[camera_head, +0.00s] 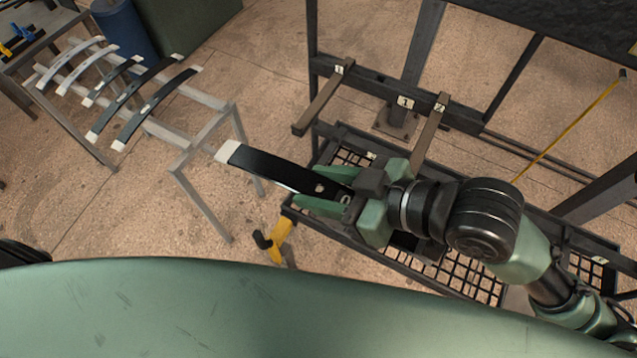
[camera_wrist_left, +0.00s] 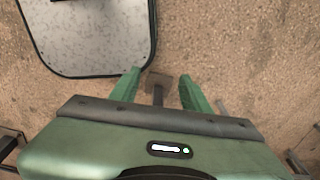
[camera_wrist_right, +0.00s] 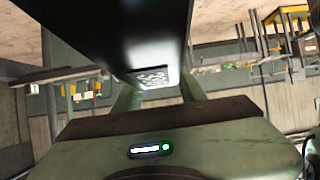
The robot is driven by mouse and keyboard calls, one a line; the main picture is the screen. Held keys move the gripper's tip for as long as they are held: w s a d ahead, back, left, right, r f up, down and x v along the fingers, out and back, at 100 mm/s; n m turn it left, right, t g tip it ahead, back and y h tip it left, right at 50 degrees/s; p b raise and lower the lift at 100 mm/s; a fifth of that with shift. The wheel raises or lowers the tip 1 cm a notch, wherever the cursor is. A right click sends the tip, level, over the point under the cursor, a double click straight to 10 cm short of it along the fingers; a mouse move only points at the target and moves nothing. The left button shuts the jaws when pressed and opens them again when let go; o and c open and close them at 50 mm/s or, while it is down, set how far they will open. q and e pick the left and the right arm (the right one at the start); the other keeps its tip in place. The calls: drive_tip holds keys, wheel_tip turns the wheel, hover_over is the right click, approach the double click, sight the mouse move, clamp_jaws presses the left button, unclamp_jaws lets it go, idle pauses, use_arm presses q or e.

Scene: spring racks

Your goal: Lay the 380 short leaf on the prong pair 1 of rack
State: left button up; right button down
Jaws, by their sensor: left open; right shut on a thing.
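My right gripper (camera_head: 326,189) is shut on a dark leaf (camera_head: 270,168) with a pale tip, near the rack. The leaf sticks out to the left; in the right wrist view, the leaf (camera_wrist_right: 120,30) crosses above the fingers, with a pale patch whose marking I cannot read. The rack has two bare prongs in view: the left prong (camera_head: 320,101) has a tag that looks like 1, the right prong (camera_head: 430,133) one that looks like 2. A plate between them reads 1. My left gripper (camera_wrist_left: 157,86) is open and empty, in its wrist view only.
Several dark and pale leaves lie across a grey metal stand (camera_head: 205,130) at the left. A mesh shelf (camera_head: 470,283) lies below the prongs, partly hidden by my right arm. A yellow-handled tool (camera_head: 277,238) is near its left end. A blue barrel (camera_head: 126,27) stands behind.

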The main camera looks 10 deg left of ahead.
use_arm(q)
drive_tip(key=shift+w+f+b, duration=0.35)
drive_tip(key=shift+f+b, duration=0.4)
drive_tip(key=shift+b, duration=0.05)
drive_tip(key=shift+w+f+b, duration=0.35)
drive_tip(key=shift+f+b, duration=0.4)
use_arm(e)
drive_tip(key=w+d+f, duration=0.1)
drive_tip(key=w+d, duration=0.1)
drive_tip(key=w, duration=0.5)
drive_tip(key=w+d+f, duration=0.2)
drive_tip(key=w, duration=0.5)
drive_tip(key=shift+d, duration=0.3)
drive_tip(key=shift+w+f, duration=0.1)
drive_tip(key=shift+w, duration=0.05)
